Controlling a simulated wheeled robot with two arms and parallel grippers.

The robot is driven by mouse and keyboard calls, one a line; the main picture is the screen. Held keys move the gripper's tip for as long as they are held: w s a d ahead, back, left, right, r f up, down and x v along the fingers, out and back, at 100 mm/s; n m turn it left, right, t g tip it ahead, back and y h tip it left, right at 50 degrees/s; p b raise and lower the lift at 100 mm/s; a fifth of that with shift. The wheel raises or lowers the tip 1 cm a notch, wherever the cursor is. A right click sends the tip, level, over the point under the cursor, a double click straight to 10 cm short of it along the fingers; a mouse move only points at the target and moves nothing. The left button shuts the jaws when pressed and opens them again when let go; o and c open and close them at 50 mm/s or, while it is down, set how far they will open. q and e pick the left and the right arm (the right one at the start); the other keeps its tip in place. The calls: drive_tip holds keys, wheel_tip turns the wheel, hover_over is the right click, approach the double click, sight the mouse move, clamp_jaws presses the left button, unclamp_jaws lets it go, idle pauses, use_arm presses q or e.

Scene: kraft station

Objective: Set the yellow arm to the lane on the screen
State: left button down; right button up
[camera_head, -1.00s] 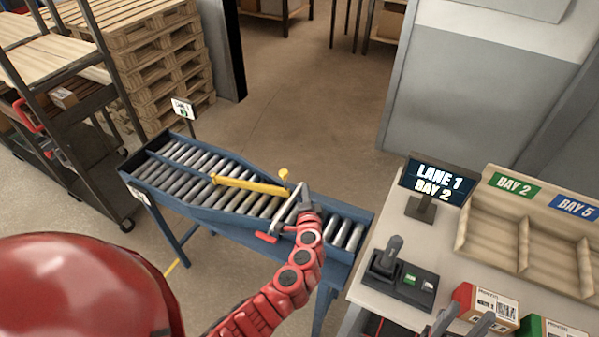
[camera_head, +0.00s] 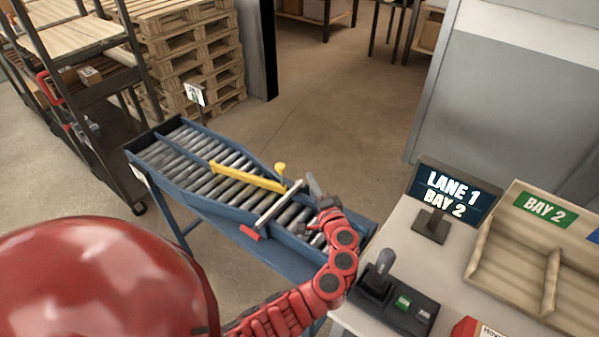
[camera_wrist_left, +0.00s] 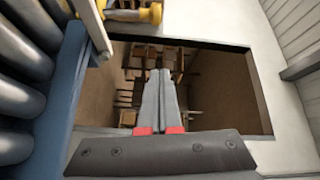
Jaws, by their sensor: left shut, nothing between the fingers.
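The yellow arm (camera_head: 247,177) lies slantwise over the rollers of the blue conveyor (camera_head: 215,205), with a yellow knob (camera_head: 280,168) near its right end. In the left wrist view a yellow knob (camera_wrist_left: 151,13) shows at the top edge. The screen (camera_head: 452,192) reads LANE 1, BAY 2. My left gripper (camera_head: 313,183) is above the conveyor, right of the knob and apart from the yellow arm. In the left wrist view its fingers (camera_wrist_left: 158,78) are shut together and empty. My right gripper is out of view.
A silver bar with a red handle (camera_head: 252,233) crosses the conveyor between the yellow arm and my left gripper. A small sign (camera_head: 195,95) stands behind the far end. A control box with a black lever (camera_head: 380,272) and a BAY 2 bin (camera_head: 545,210) are on the right table.

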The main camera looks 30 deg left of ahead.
use_arm(q)
drive_tip(key=a+p, duration=0.1)
drive_tip(key=a, duration=0.2)
drive_tip(key=w+a+p, duration=0.1)
drive_tip(key=a+p, duration=0.1)
drive_tip(key=a, duration=0.1)
drive_tip(key=w+a+p, duration=0.1)
drive_tip(key=a+p, duration=0.1)
drive_tip(key=shift+w+a+f, duration=0.2)
drive_tip(key=shift+w+a, duration=0.05)
drive_tip(key=shift+a, duration=0.15)
drive_tip(key=shift+s, duration=0.15)
drive_tip(key=shift+f, duration=0.15)
